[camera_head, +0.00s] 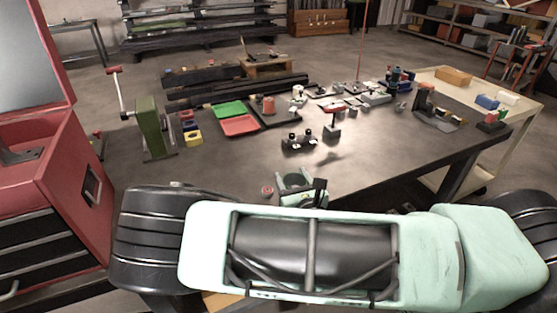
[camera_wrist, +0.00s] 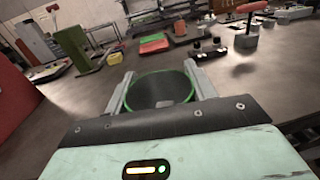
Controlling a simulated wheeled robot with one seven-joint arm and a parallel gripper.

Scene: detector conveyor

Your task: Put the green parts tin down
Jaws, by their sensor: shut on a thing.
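The green parts tin (camera_wrist: 159,90) shows in the wrist view as a round, open tin with a green rim and a dark inside. It sits between the two grey fingers of my gripper (camera_wrist: 160,76), which is shut on it. I look down into it; its base is hidden, so I cannot tell whether it touches the table. In the head view my gripper (camera_head: 298,184) is over the near edge of the dark workbench (camera_head: 235,166), partly hidden behind my arm. The tin is hard to make out there.
The near-left bench top is clear. Beyond are a black block with knobs (camera_head: 299,143), a red-handled block (camera_head: 332,127), a red tray (camera_head: 240,125), a green tray (camera_head: 229,109) and a green press (camera_head: 152,130). A red cabinet (camera_head: 50,180) stands left.

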